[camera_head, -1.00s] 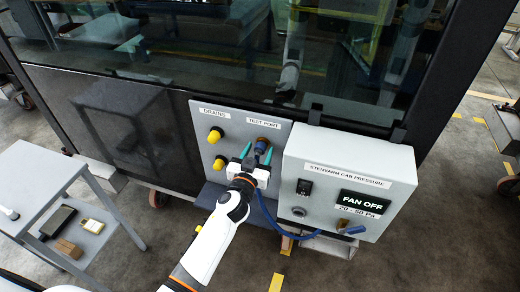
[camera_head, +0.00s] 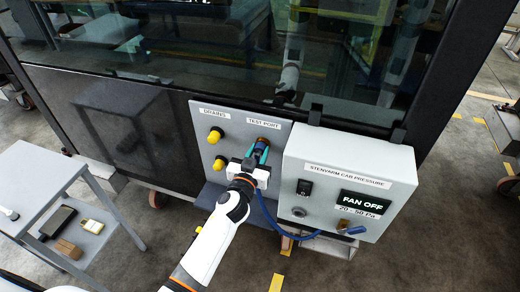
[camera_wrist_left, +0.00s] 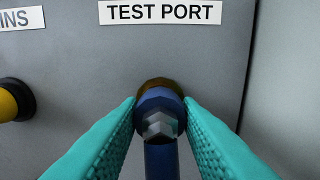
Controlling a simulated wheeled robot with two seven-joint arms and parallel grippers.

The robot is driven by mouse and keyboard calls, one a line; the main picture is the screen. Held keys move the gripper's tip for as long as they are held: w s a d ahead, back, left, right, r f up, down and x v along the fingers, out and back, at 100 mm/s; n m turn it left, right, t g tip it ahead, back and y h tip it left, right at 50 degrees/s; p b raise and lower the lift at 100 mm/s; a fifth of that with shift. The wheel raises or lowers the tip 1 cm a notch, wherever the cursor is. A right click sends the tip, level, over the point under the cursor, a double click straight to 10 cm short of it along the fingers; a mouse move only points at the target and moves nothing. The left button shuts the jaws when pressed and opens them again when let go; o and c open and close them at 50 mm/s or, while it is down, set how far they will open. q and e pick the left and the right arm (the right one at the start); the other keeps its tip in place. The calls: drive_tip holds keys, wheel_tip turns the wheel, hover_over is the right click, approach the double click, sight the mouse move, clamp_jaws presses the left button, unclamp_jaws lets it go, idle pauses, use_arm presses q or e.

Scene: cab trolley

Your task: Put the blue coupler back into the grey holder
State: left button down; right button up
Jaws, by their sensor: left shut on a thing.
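The blue coupler (camera_wrist_left: 159,106) sits on the brass fitting under the TEST PORT label, seen end-on in the left wrist view. In the head view the coupler (camera_head: 262,142) is mostly hidden by my fingers. My left gripper (camera_head: 260,150) has its teal fingers shut on the coupler, one on each side. A blue hose (camera_head: 266,208) runs down from there and across below the control box. A grey round fitting (camera_head: 298,211) is on the box front at lower left; I cannot tell whether it is the grey holder. My right gripper is not in view.
The white control box (camera_head: 345,170), reading FAN OFF, juts out just right of the port. A blue-handled valve (camera_head: 354,229) is at its lower right. Yellow drain caps (camera_head: 215,135) are left of the port. A grey trolley (camera_head: 35,175) stands at far left.

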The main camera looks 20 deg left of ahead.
sight(257, 156)
use_arm(q)
drive_tip(key=shift+s, duration=0.1)
drive_tip(key=shift+s+f, duration=0.1)
drive_tip(key=shift+s, duration=1.3)
drive_tip(key=shift+s+a+p, duration=0.1)
drive_tip(key=shift+s+p, duration=0.2)
drive_tip(key=shift+s, duration=1.2)
